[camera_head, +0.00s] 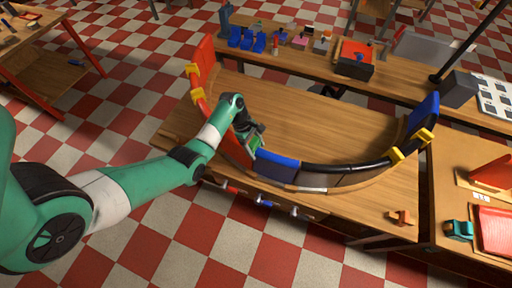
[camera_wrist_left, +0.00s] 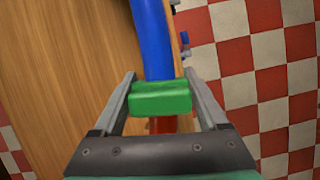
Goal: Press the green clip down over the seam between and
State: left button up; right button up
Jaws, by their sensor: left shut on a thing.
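The green clip (camera_wrist_left: 160,97) is between the two fingers of my left gripper (camera_wrist_left: 160,95), which is shut on it. In the wrist view the clip lies across the place where a blue curved segment (camera_wrist_left: 154,40) meets a red one (camera_wrist_left: 162,125). The clip hides the seam, and I cannot tell whether it is seated or just above. In the head view my left gripper (camera_head: 252,137) reaches down at the red segment (camera_head: 235,147) and the blue segment (camera_head: 278,166), with a bit of green clip (camera_head: 253,143) showing. My right gripper is not in view.
The curved segments form a half ring standing on the wooden bench (camera_head: 300,115). Yellow clips (camera_head: 197,94) sit on its left and right (camera_head: 397,154) parts. The bench inside the arc is clear. A back bench holds blue parts (camera_head: 247,39) and a red-topped box (camera_head: 355,58).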

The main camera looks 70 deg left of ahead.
aim_at(252, 141)
pick_arm(q)
jog(key=shift+f, duration=0.1)
jog(key=o, duration=1.2)
jog(key=shift+o, duration=0.2)
jog(key=v, duration=0.9)
jog(key=shift+p, duration=0.3)
jog(key=p+v, duration=0.2)
jog(key=shift+s+a+r, duration=0.1)
jog(key=shift+s+r, duration=0.05)
jog(key=shift+r, duration=0.1)
